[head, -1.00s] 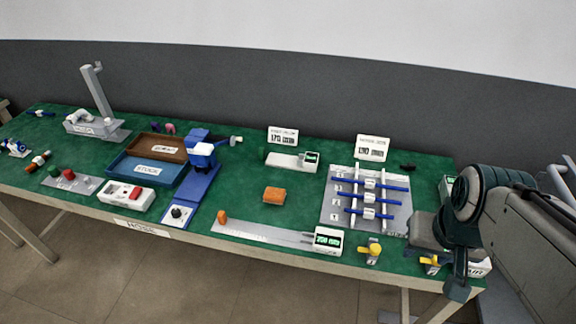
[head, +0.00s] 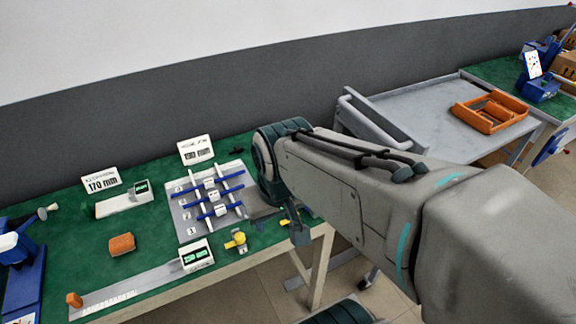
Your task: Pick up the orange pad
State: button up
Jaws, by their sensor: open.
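The orange pad (head: 121,244) is a small rounded block lying flat on the green table top (head: 75,225). It sits at lower left in the head view, behind the ruler plate, and nothing touches it. My gripper (head: 299,236) is dark and points down near the right end of the table, well to the right of the pad. It is open, with nothing seen in it. The fingertips are small, and my arm hides part of the table there.
A long ruler plate (head: 125,292) with an orange stop (head: 74,299) and a readout box (head: 196,255) lies in front of the pad. A rack of blue rods (head: 207,197) and a yellow valve (head: 236,240) stand between pad and gripper. A grey cart (head: 400,100) carries an orange tray (head: 490,112).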

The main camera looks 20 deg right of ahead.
aim_at(124, 243)
jog(key=u, duration=0.6)
jog(key=i, duration=0.5)
jog(key=u, duration=1.2)
